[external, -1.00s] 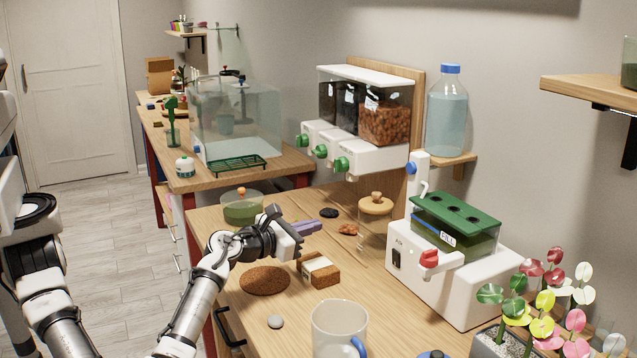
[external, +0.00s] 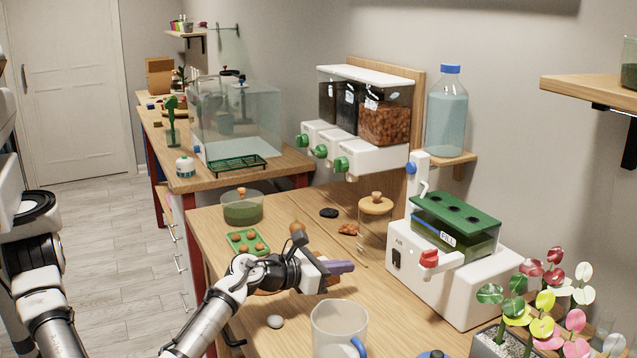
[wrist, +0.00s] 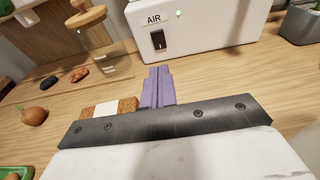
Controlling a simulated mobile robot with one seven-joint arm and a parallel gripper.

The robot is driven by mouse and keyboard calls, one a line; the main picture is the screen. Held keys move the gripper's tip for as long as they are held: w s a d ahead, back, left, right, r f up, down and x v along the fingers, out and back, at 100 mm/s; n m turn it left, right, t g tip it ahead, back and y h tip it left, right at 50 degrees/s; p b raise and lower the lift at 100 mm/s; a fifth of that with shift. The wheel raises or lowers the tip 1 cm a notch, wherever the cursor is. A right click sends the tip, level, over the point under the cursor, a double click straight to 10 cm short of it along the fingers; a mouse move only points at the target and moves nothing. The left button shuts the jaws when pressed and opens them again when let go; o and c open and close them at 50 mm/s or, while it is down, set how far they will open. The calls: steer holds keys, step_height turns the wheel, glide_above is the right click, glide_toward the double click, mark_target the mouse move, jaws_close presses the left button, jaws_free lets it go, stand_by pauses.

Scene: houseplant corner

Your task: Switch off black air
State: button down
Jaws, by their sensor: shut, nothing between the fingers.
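The black rocker switch (external: 397,259) is on the front of a white machine (external: 465,297), under the label AIR. In the wrist view the switch (wrist: 158,39) is straight ahead of my fingers, and a small light (wrist: 179,12) shows up and to its right. I cannot tell which way the rocker is tilted. My gripper (external: 342,267) has purple fingers, shut and empty, pointing toward the machine. The fingers (wrist: 158,82) are short of the switch, with a gap of bare table between.
A brown and white block (wrist: 108,107) lies beside my fingers. A red lever (external: 429,258) sticks out right of the switch. A glass jar with a wooden lid (external: 375,222) stands left of the machine, and a clear mug (external: 338,328) stands in front.

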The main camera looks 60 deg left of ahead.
steer(key=p, duration=0.3)
glide_toward(394, 254)
steer(key=w, duration=0.1)
steer(key=w+f, duration=0.1)
steer(key=w, duration=0.3)
steer(key=shift+w+f, duration=0.15)
steer(key=shift+f, duration=0.1)
steer(key=shift+w, duration=0.55)
steer(key=shift+w, duration=0.1)
steer(key=shift+w+r, duration=0.15)
steer(key=shift+w, duration=0.1)
steer(key=shift+s, duration=0.4)
steer(key=s+r+b, duration=0.2)
steer(key=s+r, duration=0.2)
steer(key=s, duration=0.8)
steer(key=shift+s+r, duration=0.2)
steer(key=shift+r, duration=0.1)
